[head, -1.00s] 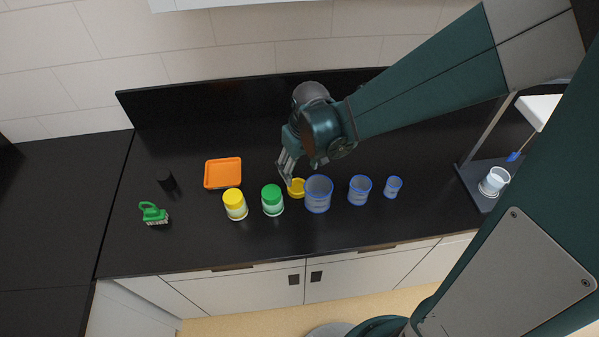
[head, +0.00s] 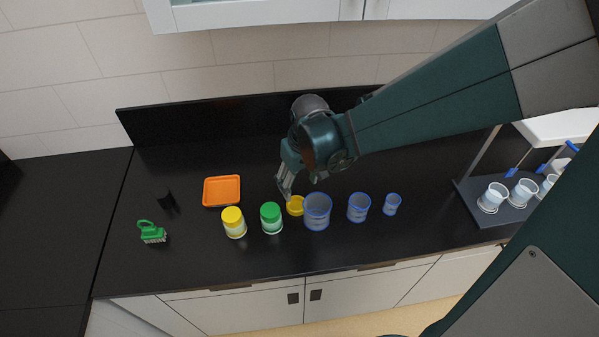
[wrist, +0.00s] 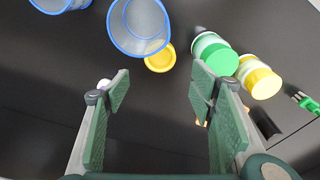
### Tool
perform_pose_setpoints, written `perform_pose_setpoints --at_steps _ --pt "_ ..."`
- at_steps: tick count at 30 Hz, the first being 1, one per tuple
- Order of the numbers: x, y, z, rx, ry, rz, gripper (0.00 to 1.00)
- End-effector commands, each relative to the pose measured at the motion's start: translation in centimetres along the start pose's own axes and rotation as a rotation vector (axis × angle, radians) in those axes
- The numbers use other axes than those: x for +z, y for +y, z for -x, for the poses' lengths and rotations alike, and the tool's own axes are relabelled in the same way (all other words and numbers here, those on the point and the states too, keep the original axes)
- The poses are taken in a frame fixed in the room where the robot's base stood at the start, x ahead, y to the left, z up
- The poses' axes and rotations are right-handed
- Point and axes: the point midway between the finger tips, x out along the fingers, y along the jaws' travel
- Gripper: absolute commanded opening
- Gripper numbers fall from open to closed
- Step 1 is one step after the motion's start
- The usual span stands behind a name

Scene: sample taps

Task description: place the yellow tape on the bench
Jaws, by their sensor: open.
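The yellow tape (head: 295,206) is a small round roll lying flat on the black bench (head: 330,254), between the green-lidded jar (head: 271,218) and the largest blue-rimmed beaker (head: 317,211). In the wrist view the tape (wrist: 160,58) lies beyond my fingertips, beside the beaker's rim (wrist: 140,25), which partly overlaps it. My gripper (head: 283,192) is just behind and left of the tape in the head view. In the wrist view my gripper (wrist: 160,85) has its two fingers wide apart with nothing between them.
A yellow-lidded jar (head: 233,222), an orange tray (head: 222,191), a green brush (head: 152,232) and a small black object (head: 166,201) stand to the left. Two smaller beakers (head: 358,207) (head: 391,204) stand right. A rack with cups (head: 493,198) is at far right. The front bench strip is clear.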

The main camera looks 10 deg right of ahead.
Motion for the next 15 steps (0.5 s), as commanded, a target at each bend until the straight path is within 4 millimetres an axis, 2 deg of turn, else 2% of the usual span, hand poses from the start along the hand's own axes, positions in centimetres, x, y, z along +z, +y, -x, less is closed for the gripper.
perform_pose_setpoints --at_steps 8,15 --pt "0.3 0.4 0.9 0.004 0.014 -0.012 0.55" --pt "1.3 1.3 3.6 0.017 0.056 -0.047 0.55"
